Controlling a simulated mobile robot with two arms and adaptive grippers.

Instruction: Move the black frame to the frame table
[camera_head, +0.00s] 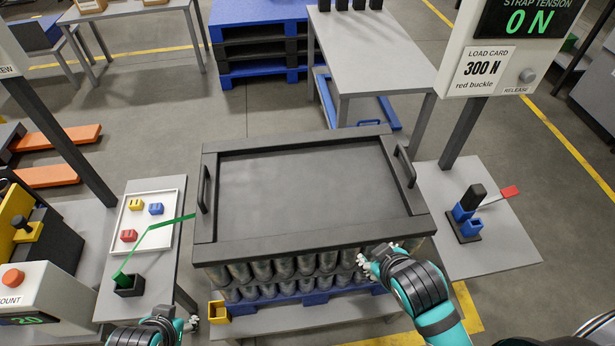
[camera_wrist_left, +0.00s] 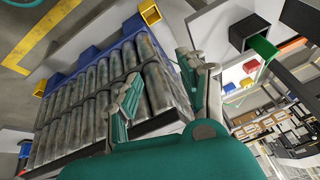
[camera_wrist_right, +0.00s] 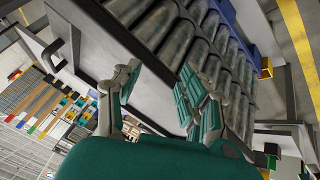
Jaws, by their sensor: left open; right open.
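The black frame (camera_head: 310,242) lies flat on top of the stacked silver cans (camera_head: 290,272) in the head view, around a dark grey sheet (camera_head: 300,190). It has a handle on its left side (camera_head: 205,190) and one on its right side (camera_head: 404,166). My left gripper (camera_head: 180,322) is open and empty, low at the front left, apart from the frame. My right gripper (camera_head: 368,262) is open and empty by the frame's front right corner. The cans show close to the left gripper (camera_wrist_left: 160,85) and the right gripper (camera_wrist_right: 155,95) in the wrist views. Which table is the frame table is not marked.
A grey table (camera_head: 375,55) with several black blocks stands behind. The left side table (camera_head: 150,300) holds a white tray (camera_head: 150,195) of coloured buckles and a green strap. The right side table (camera_head: 500,245) holds a blue and black buckle stand. Posts rise on both sides.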

